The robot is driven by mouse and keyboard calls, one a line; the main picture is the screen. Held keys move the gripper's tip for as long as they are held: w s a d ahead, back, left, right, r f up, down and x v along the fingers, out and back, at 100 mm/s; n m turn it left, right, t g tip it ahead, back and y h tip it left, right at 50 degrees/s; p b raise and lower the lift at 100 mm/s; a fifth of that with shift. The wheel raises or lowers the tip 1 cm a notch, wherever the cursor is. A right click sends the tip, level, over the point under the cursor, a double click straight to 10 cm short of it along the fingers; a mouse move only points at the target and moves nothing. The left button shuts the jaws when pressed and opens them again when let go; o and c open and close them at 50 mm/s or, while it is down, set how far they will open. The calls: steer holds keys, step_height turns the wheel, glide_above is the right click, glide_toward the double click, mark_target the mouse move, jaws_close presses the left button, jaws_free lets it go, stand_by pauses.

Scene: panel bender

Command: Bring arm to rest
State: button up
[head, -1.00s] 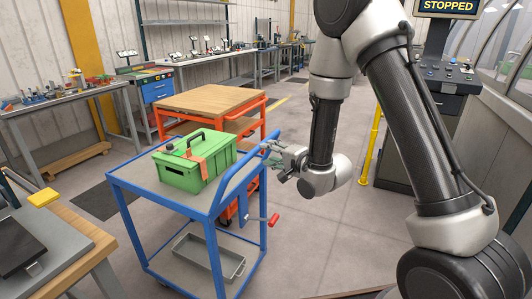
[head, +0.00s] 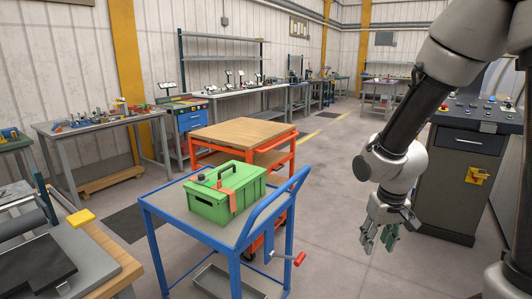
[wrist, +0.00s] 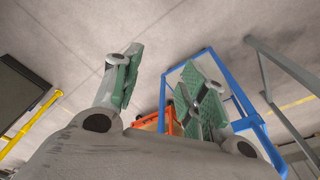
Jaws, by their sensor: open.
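My gripper (head: 378,238) hangs at the right of the head view with its fingers pointing down. It is open and empty, over bare floor. It is to the right of the blue cart and apart from it. In the wrist view its two green-padded fingers (wrist: 165,85) stand well apart with nothing between them.
A blue cart (head: 168,208) carries a green toolbox (head: 228,205). An orange cart with a wooden top (head: 245,134) stands behind it. A control console (head: 466,175) with buttons is close to the right of my gripper. Open floor (head: 335,170) lies between.

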steer(key=s+d+r+t, duration=0.1)
steer(key=s+d+r, duration=0.2)
steer(key=s+r, duration=0.4)
steer(key=s+d+r+t, duration=0.2)
steer(key=s+d+r, duration=0.2)
steer(key=s+r, duration=0.3)
step_height(320, 180, up, 6)
steer(key=shift+d+f+m, duration=0.25)
steer(key=shift+m, duration=0.15)
stand_by(0.7)
